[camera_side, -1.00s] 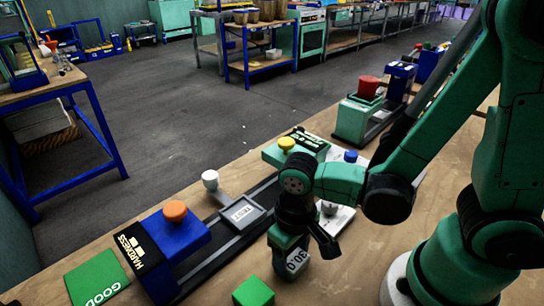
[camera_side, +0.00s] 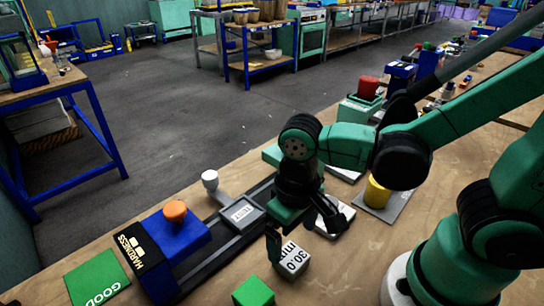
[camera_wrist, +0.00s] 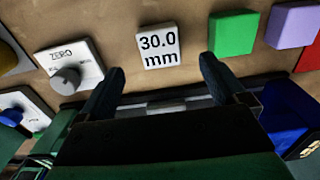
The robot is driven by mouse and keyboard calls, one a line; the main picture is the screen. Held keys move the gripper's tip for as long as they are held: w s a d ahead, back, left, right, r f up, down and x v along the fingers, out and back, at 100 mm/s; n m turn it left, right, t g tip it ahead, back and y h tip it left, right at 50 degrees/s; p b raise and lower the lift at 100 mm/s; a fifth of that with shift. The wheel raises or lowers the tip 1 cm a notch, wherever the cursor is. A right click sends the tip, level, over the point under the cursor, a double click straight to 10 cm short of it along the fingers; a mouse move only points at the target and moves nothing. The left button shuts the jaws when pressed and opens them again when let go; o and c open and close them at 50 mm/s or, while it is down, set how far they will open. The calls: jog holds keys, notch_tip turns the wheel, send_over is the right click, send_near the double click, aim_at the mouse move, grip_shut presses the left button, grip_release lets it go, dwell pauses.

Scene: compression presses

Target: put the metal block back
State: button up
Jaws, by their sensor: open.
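The metal block (camera_side: 292,258) is a pale cube marked "30.0 mm". It appears to rest on the wooden bench, and its marked face also shows in the wrist view (camera_wrist: 158,46). My gripper (camera_side: 303,238) is open, with its fingers spread and nothing held. In the side view one finger overlaps the block's left edge. In the wrist view the gripper's fingertips (camera_wrist: 162,75) point toward the block, which lies beyond and between them. I cannot tell the exact gap between fingers and block.
A green cube (camera_side: 254,292) stands near the block, with a purple cube (camera_wrist: 292,24) beyond it. A white ZERO dial panel (camera_wrist: 68,70) lies on the other side. The blue hardness press (camera_side: 178,235) and its dark rail are behind. A yellow cylinder (camera_side: 378,192) stands right.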

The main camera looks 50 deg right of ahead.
aim_at(292, 256)
notch_tip(292, 256, up, 7)
jog(key=w+d+t, duration=0.5)
jog(key=d+t, duration=0.2)
jog(key=d, duration=0.1)
jog(key=shift+w+d+r, duration=0.25)
jog(key=shift+w+d, duration=0.05)
jog(key=shift+w, duration=0.05)
dwell(0.9)
